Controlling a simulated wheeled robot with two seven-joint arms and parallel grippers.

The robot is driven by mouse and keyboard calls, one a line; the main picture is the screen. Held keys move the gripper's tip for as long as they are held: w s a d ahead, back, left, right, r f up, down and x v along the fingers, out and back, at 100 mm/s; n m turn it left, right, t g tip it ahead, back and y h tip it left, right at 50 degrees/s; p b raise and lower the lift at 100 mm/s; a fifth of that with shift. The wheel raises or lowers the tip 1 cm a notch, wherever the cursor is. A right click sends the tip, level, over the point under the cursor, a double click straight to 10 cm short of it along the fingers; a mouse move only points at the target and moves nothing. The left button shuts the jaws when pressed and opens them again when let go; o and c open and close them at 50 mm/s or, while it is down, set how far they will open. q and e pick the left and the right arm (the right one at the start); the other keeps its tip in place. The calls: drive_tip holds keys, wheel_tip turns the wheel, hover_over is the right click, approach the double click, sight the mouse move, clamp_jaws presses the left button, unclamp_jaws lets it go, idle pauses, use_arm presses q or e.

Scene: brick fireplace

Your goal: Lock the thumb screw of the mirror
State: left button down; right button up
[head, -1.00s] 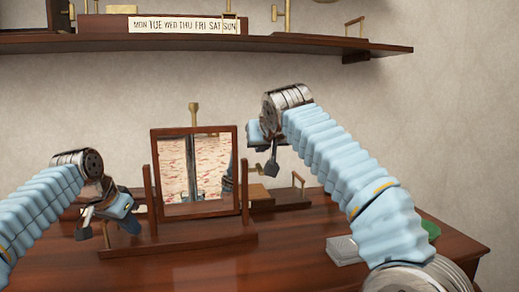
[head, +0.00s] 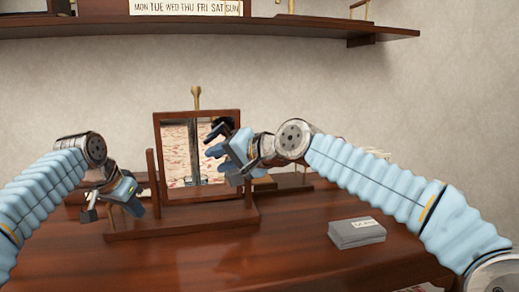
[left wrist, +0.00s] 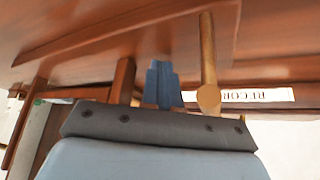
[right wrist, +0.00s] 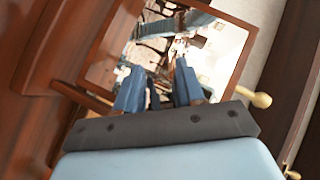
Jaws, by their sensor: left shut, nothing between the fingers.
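The mirror (head: 197,186) stands upright in a dark wooden frame on its stand (head: 180,222), and it also shows in the right wrist view (right wrist: 215,55). A brass knob (right wrist: 262,100) shows beyond its frame's edge. I cannot tell which part is the thumb screw. My left gripper (head: 132,206) is shut and empty, left of the mirror. In the left wrist view its blue fingers (left wrist: 163,85) are together, beside a brass rod (left wrist: 208,60). My right gripper (head: 212,142) is open, in front of the mirror's right side, hiding part of the glass; its fingers (right wrist: 157,88) are apart.
A grey box (head: 356,234) with a label lies on the table at right. A shelf (head: 300,32) with a weekday strip (head: 186,8) runs above. A label (left wrist: 268,96) shows near the left gripper. The table front is mostly clear.

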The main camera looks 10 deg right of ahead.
drive_tip(key=d+f+m+t, duration=0.1)
drive_tip(key=f+m, duration=0.1)
drive_tip(key=f, duration=0.1)
drive_tip(key=w+d+f+m+t, duration=0.1)
drive_tip(key=f+m, duration=0.2)
drive_tip(key=d+f+m+t, duration=0.1)
drive_tip(key=f+m, duration=0.2)
drive_tip(key=shift+w+d+f, duration=0.2)
drive_tip(key=shift+w+d, duration=0.05)
drive_tip(key=s+d+r+t, duration=0.3)
drive_tip(key=d+r+t, duration=0.2)
drive_tip(key=d, duration=0.6)
drive_tip(key=shift+n, duration=0.3)
drive_tip(key=x, duration=1.1)
drive_tip(key=shift+w+d+r, duration=0.15)
drive_tip(key=shift+w, duration=0.15)
clamp_jaws()
